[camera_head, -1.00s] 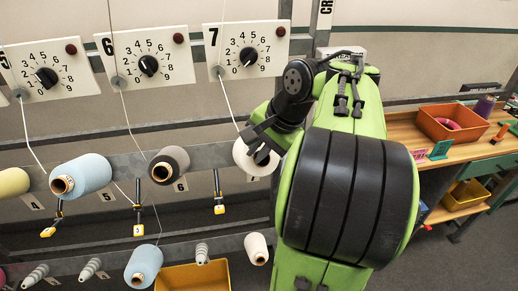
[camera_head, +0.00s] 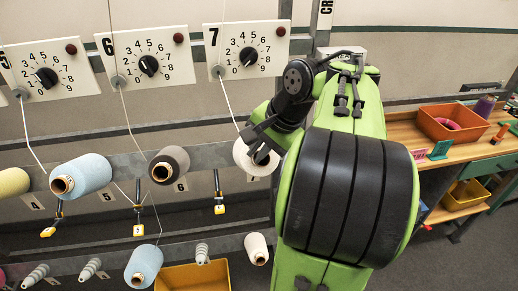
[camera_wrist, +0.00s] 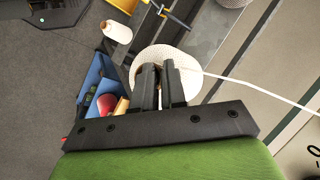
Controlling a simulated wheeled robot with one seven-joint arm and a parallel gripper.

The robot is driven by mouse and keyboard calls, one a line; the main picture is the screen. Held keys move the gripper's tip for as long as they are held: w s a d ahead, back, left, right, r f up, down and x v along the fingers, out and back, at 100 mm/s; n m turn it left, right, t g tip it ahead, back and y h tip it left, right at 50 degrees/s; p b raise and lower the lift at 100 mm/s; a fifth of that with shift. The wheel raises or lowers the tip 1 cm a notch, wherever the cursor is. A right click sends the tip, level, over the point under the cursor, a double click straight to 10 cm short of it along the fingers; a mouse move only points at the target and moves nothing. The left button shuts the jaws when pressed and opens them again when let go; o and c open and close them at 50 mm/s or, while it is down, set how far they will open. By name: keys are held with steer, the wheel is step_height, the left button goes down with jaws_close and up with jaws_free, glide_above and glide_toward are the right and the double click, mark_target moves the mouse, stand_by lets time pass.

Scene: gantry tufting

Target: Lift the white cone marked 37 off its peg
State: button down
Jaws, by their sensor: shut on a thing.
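A white cone (camera_head: 241,155) sits on the upper rail below the dial plate numbered 7, with a white yarn running up from it. In the wrist view the cone (camera_wrist: 186,58) is straight ahead, its yarn leading off to the right. My gripper (camera_head: 262,157) is at the cone's near end. Its two dark fingers (camera_wrist: 159,67) are shut on the cone's narrow core end. The fingers cover that end, and the peg inside is hidden. No 37 can be read on the cone, and the tag below it is partly covered by my arm.
A blue cone (camera_head: 90,172) and a dark grey-brown cone (camera_head: 176,158) sit left on the same rail. A smaller white cone (camera_head: 256,246) is on the lower rail. A blue bin (camera_wrist: 97,78) holds coloured items. A workbench with an orange tray (camera_head: 428,121) stands right.

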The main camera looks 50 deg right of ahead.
steer(key=shift+s+r+p, duration=0.15)
steer(key=shift+r+p, duration=0.1)
steer(key=shift+p, duration=0.05)
stand_by(0.4)
steer(key=shift+s+a+r, duration=0.1)
steer(key=shift+a, duration=0.05)
steer(key=shift+s+a+r, duration=0.1)
steer(key=shift+s, duration=0.05)
steer(key=shift+p, duration=0.3)
